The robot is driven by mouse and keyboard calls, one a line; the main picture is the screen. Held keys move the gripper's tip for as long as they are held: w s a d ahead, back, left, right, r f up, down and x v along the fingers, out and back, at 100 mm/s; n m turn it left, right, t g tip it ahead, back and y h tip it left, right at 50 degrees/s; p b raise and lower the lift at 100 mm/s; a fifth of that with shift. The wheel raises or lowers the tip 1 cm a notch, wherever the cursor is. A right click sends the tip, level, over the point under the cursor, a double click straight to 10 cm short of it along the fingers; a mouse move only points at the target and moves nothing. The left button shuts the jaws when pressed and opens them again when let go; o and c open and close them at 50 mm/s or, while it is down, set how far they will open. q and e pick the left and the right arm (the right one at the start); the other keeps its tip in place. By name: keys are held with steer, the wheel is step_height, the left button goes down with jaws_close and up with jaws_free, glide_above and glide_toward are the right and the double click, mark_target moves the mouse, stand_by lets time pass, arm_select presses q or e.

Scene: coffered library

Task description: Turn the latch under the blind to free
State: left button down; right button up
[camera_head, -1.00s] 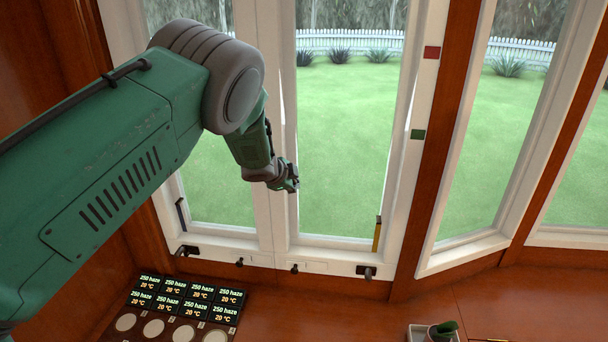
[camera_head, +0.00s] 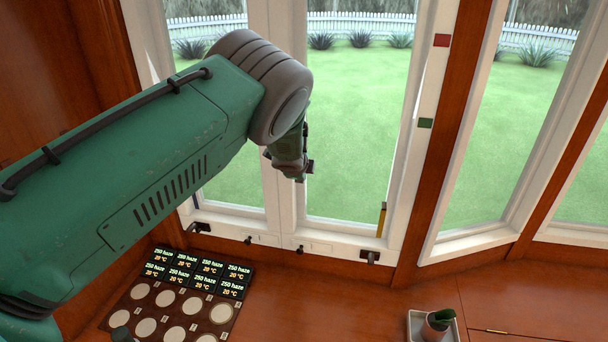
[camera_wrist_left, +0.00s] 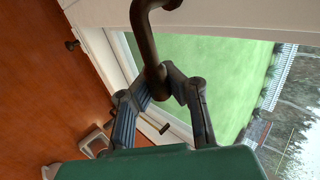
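A dark bronze crank-shaped handle (camera_wrist_left: 148,40) comes down from the top of the left wrist view, by a pale window frame. I take it for the latch; the head view does not show it clearly. My left gripper (camera_wrist_left: 158,88) has its fingers drawn in on both sides of the handle's lower end. Whether the pads press on it is unclear. In the head view my left gripper (camera_head: 302,172) is small and partly hidden, before the central window post. No blind is visible. My right gripper is not in view.
Small dark catches (camera_head: 300,248) and a dark fitting (camera_head: 369,257) line the bottom window frame. A potted cactus in a tray (camera_head: 412,330) and a board of discs with lit labels (camera_head: 180,300) stand on the wooden surface below. Bare wood lies between them.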

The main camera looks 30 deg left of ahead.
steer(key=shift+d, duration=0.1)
arm_select(q)
steer(key=c, duration=1.8)
jaws_free()
steer(key=shift+s, duration=0.1)
steer(key=shift+o, duration=0.2)
steer(key=shift+s+r, duration=0.25)
steer(key=shift+w+d, duration=0.1)
steer(key=shift+d, duration=0.05)
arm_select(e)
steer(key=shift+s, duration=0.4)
arm_select(q)
steer(key=v, duration=1.2)
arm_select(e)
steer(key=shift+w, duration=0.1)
